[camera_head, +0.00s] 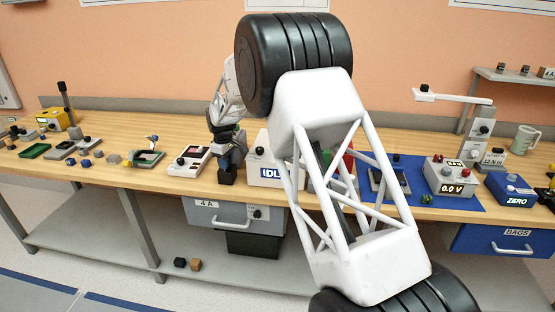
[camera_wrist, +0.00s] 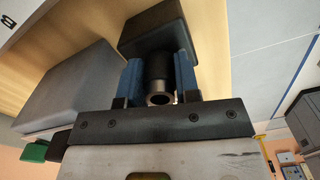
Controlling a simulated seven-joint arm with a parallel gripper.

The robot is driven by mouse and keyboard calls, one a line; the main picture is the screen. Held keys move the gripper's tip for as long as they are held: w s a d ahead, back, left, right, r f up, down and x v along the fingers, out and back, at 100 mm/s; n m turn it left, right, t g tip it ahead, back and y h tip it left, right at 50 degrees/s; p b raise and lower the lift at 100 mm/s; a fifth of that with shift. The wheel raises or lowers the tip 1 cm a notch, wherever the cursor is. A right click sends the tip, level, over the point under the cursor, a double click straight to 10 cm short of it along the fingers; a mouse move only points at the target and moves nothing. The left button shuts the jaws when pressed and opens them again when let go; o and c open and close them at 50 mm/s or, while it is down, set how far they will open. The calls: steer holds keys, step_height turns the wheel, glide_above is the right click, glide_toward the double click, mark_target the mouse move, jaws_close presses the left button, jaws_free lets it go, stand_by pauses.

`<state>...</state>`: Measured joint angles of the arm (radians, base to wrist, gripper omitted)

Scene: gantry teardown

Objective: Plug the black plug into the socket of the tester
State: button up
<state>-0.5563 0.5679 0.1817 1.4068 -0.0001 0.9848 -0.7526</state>
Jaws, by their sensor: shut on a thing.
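My gripper (camera_head: 230,158) hangs over the front part of the bench, pointing down. In the wrist view its two blue fingers (camera_wrist: 159,82) are shut on the black plug (camera_wrist: 158,70), a round dark stem with a wide black block at its far end. The block also shows as the black plug's lower part in the head view (camera_head: 227,175), at or just above the bench top; I cannot tell if it touches. A white box with a blue display reading "IDL", perhaps the tester (camera_head: 259,161), stands just right of the gripper, partly hidden by my arm. I cannot make out its socket.
A white device with dark panels (camera_head: 188,162) stands close left of the gripper. A grey box (camera_wrist: 75,90) is beside the fingers in the wrist view. A blue mat (camera_head: 465,204) holds a meter reading "0.0 V" (camera_head: 451,176). A grey drawer (camera_head: 232,214) hangs below the bench.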

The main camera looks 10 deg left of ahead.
steer(key=shift+r, duration=0.25)
steer(key=shift+r, duration=2.8)
step_height(320, 180, up, 5)
glide_above(252, 154)
steer(key=shift+a+f, duration=0.1)
steer(key=shift+f, duration=0.1)
steer(key=d+r, duration=0.3)
steer(key=d, duration=0.7)
steer(key=shift+d+r, duration=0.2)
steer(key=shift+d, duration=0.05)
steer(key=shift+f, duration=0.15)
steer(key=shift+f, duration=2.6)
steer(key=shift+f, duration=1.45)
